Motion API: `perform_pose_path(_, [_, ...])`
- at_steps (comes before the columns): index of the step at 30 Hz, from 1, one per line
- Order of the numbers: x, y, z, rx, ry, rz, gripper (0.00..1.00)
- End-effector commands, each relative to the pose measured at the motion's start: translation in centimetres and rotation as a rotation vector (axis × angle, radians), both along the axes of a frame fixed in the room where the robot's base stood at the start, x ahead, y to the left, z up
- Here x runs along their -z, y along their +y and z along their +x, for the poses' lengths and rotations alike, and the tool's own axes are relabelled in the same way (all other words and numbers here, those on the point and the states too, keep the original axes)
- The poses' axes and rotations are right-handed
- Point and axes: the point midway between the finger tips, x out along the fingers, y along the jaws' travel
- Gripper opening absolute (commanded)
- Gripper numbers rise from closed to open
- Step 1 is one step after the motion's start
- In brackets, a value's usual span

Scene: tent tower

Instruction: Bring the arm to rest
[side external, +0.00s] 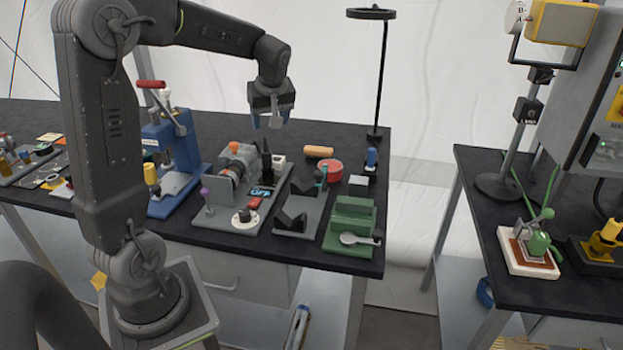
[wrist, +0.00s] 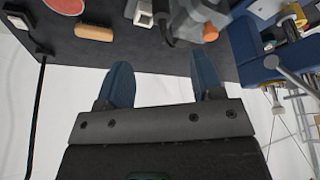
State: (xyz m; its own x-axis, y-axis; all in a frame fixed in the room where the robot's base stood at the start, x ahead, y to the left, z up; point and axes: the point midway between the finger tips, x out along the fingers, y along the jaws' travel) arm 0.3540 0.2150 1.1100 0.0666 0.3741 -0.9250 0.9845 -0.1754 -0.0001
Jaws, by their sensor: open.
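My gripper (side external: 272,121) hangs above the back part of the black workbench (side external: 220,246) in the side external view, clear of everything on it. In the wrist view my gripper (wrist: 163,82) shows two blue fingers spread apart with nothing between them. Past the fingertips lie the bench top and its back edge, with the white wall beyond.
A ring-topped pole (side external: 382,80) rises at the right. Another bench (side external: 500,225) stands farther right.

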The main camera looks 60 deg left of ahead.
Motion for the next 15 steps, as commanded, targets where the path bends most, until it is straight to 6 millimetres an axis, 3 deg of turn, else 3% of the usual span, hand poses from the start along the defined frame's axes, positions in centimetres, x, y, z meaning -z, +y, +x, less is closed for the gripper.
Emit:
perform_pose_path(4, [-1.5,-4.4,-0.8,0.168,-0.009,-0.007,0.61])
perform_pose_path(7, [-2.6,-9.4,-2.4,0.383,-0.015,-0.01,0.61])
perform_pose_path(12, [-3.3,-17.7,-6.9,0.789,-0.034,0.0,0.61])
perform_pose_path(15, [-2.9,-21.4,-9.8,1.008,-0.05,0.018,0.61])
